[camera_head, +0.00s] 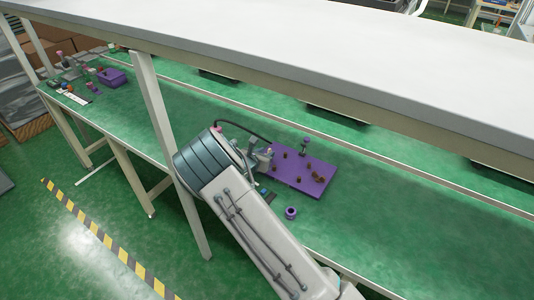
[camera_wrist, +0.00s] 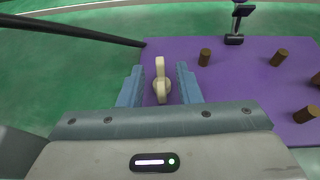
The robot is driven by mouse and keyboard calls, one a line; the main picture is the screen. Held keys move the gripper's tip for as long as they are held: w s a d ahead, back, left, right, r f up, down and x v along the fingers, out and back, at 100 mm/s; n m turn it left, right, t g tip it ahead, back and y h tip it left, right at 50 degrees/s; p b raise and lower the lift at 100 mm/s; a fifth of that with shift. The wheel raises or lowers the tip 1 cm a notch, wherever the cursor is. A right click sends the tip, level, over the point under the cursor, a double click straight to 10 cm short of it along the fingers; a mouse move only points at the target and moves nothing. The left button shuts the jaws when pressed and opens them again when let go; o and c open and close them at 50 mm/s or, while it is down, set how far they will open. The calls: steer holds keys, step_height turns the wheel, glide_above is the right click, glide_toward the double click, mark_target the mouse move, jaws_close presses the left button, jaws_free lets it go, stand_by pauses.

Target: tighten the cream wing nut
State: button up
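The cream wing nut (camera_wrist: 160,82) shows in the wrist view between the two blue-grey fingers of my gripper (camera_wrist: 160,88). Its wings run up and down the picture, in line with the fingers. A gap shows between the nut and each finger, so the gripper is open around it. What the nut sits on is hidden below it. In the head view my gripper (camera_head: 262,157) is at the left edge of the purple board (camera_head: 312,167), and the nut is too small to make out there.
Several brown pegs (camera_wrist: 205,57) stand on the purple board to the right. A dark post with a foot (camera_wrist: 234,38) stands at its back. A black rod or cable (camera_wrist: 70,30) runs at left. A purple ring (camera_head: 291,212) lies on the green bench in front.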

steer(key=b+v, duration=0.1)
steer(key=v, duration=1.1)
steer(key=shift+s+a, duration=0.1)
